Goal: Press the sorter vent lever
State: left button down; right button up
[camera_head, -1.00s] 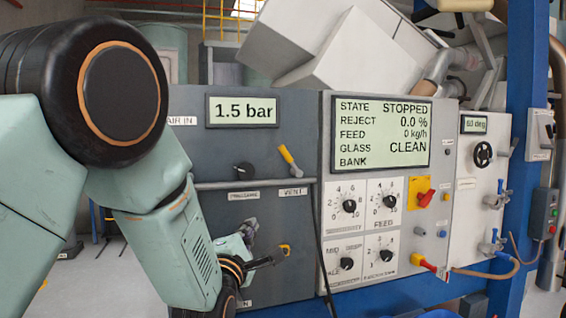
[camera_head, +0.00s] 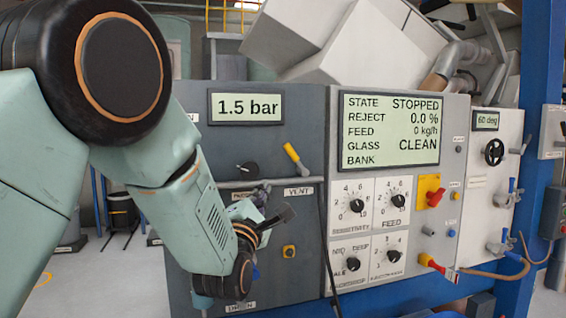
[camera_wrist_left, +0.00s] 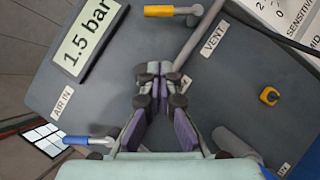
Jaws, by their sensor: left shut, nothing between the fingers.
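The vent lever has a yellow handle (camera_head: 291,152) and sits above the VENT label (camera_head: 298,191) on the dark grey panel. It tilts up to the left in the head view. In the left wrist view the yellow handle (camera_wrist_left: 172,11) shows at the top, beyond my fingertips. My left gripper (camera_head: 290,213) is shut and empty, below the vent lever and in front of the panel, apart from the lever. In the left wrist view its fingers (camera_wrist_left: 153,72) meet near the middle, pointing at the panel's grey rail. My right gripper is in neither view.
A grey rail (camera_head: 300,181) runs across the panel below the lever. A pressure knob (camera_head: 247,168) sits left of the lever. A yellow-framed knob (camera_head: 289,251) is below the gripper. A black cable (camera_head: 328,240) hangs to its right. A blue-handled valve (camera_wrist_left: 90,140) shows in the wrist view.

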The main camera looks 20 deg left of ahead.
pick_arm(q)
jog(key=p, duration=0.2)
send_near(293, 158)
jog(key=w+a, duration=0.4)
jog(key=a, duration=0.1)
jog(key=shift+m, duration=0.5)
jog(key=w+d+r+p, duration=0.2)
jog(key=d+r, duration=0.1)
jog(key=shift+w, duration=0.1)
